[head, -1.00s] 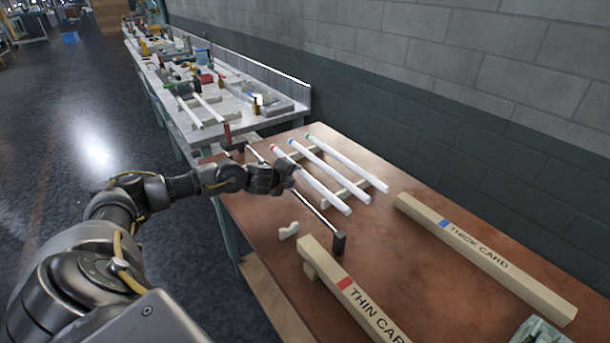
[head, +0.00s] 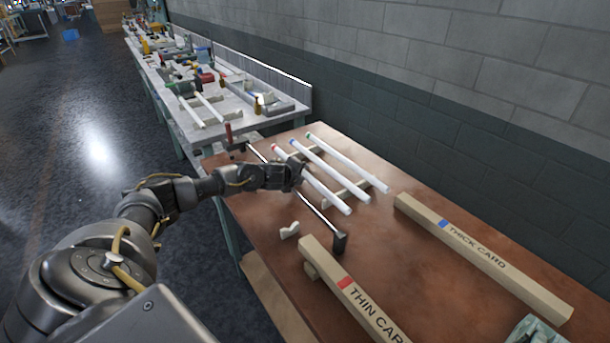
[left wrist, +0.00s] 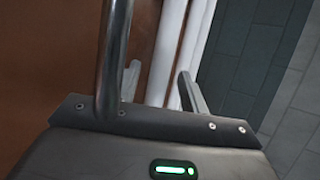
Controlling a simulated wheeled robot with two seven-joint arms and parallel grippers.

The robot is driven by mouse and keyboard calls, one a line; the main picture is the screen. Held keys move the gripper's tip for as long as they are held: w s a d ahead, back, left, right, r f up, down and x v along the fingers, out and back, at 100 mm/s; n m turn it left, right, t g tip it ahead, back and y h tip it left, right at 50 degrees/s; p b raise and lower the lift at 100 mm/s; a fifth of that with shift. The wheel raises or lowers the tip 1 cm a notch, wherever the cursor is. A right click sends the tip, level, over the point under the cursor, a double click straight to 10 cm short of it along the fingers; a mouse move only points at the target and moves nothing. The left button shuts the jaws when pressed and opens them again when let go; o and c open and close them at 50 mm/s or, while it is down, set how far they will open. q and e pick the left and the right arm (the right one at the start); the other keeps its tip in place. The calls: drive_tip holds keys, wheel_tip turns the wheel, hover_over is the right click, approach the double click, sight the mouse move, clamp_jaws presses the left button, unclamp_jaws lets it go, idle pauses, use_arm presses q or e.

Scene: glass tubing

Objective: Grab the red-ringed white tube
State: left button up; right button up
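The red-ringed white tube (head: 328,193) lies slanting on the wooden table, nearest my left arm of three parallel white tubes. Its red ring is at the far end. My left gripper (head: 298,174) is at this tube's upper part and hides some of it. In the left wrist view, the gripper's fingers (left wrist: 160,88) stand apart. A white tube (left wrist: 166,50) runs through the gap between them; whether it is touched, I cannot tell. My right gripper is not in view.
A blue-ringed tube (head: 333,172) and a green-ringed tube (head: 348,163) lie close beyond, on pale supports. A dark metal rod (head: 318,217) runs on the near side. The THIN CARD (head: 345,285) and THICK CARD (head: 485,257) bars lie nearer and right.

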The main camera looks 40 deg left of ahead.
use_arm(q)
clamp_jaws()
drive_tip(key=shift+r, duration=0.5)
wheel_tip(320, 180, up, 2)
drive_tip(key=shift+r+b, duration=0.1)
drive_tip(key=shift+b, duration=0.55)
drive_tip(key=a+r+b+v, duration=0.1)
drive_tip(key=a+v, duration=0.1)
drive_tip(key=v, duration=1.5)
drive_tip(key=shift+w+a, duration=0.15)
drive_tip(key=shift+a, duration=0.1)
